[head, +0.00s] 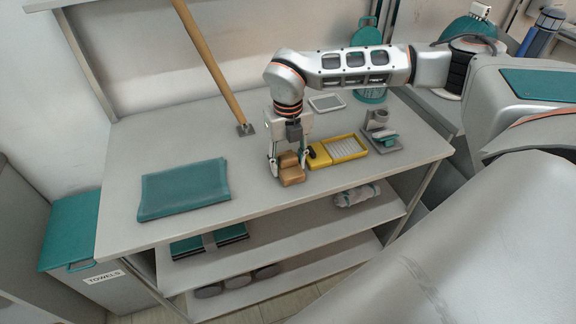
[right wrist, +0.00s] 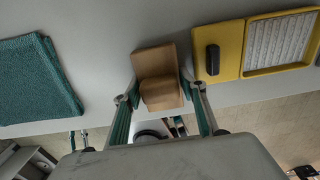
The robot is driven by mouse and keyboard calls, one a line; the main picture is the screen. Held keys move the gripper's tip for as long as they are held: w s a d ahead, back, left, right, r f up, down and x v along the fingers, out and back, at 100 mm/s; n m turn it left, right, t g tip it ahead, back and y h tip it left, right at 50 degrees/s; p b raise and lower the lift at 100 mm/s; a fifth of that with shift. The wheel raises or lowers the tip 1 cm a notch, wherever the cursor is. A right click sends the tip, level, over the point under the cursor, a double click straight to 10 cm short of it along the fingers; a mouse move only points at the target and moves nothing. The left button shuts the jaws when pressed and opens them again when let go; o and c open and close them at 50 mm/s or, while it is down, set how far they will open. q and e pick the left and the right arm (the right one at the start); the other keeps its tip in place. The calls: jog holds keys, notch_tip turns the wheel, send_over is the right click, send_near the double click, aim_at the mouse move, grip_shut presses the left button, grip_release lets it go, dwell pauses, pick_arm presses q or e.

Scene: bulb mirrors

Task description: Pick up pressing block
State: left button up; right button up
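The pressing block, a tan wooden block with a raised rounded part (head: 291,172), stands on the grey table near its front edge. It also shows in the right wrist view (right wrist: 158,88). My right gripper (head: 288,160) points down over the block, with its fingers spread wide on either side. In the right wrist view the fingertips (right wrist: 159,84) lie close to the block's left and right edges. I see no clear grip, and whether the fingers touch it is hard to tell. My left gripper is not in view.
A yellow tray (head: 325,159) with a white ribbed pad lies just right of the block. A grey stand (head: 383,141) is beyond it. A folded teal towel (head: 184,188) lies at left. A wooden pole (head: 211,66) rises behind. Table between towel and block is clear.

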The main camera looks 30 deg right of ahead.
aim_at(288, 156)
jog(key=shift+r, duration=0.1)
notch_tip(288, 156, up, 20)
dwell(0.7)
jog(key=o, duration=0.5)
